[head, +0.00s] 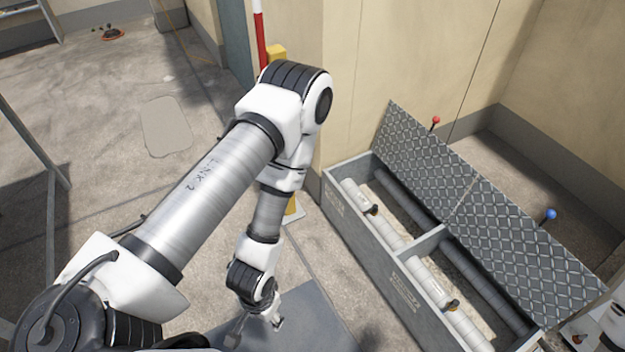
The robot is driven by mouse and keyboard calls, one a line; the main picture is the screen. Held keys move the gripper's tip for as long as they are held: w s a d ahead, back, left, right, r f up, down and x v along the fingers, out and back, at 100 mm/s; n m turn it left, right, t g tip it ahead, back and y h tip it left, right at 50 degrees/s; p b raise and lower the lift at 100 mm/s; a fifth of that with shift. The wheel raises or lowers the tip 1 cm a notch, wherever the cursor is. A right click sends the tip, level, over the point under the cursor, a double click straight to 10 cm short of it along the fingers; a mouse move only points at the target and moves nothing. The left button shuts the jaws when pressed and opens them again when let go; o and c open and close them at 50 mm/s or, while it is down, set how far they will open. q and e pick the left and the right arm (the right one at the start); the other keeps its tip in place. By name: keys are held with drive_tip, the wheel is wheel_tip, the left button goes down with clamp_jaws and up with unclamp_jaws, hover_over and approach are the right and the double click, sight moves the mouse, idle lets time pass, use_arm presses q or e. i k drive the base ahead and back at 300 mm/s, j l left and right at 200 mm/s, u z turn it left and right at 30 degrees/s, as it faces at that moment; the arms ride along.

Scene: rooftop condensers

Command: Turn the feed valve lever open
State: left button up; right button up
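A long grey box (375,265) with two compartments holds light pipes. A small dark valve handle with an orange part (372,209) sits on the front pipe in the far compartment. A similar handle (452,305) sits on the front pipe in the near compartment. I cannot tell which is the feed valve lever, nor how either is turned. My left gripper (257,331) points down over a grey surface, left of the box and apart from it. Its fingers are spread and nothing shows between them.
Two diamond-plate lids (430,150) stand raised along the box's back side. A red knob (435,120) and a blue knob (550,214) show behind them. A beige wall corner (375,80) stands behind the box. Open concrete floor (110,190) lies at left.

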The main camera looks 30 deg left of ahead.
sight(374, 208)
drive_tip(key=u, duration=0.5)
drive_tip(key=i+j+z, duration=0.25)
drive_tip(key=z, duration=0.2)
drive_tip(key=i+j+z, duration=0.7)
drive_tip(key=j+z, duration=0.2)
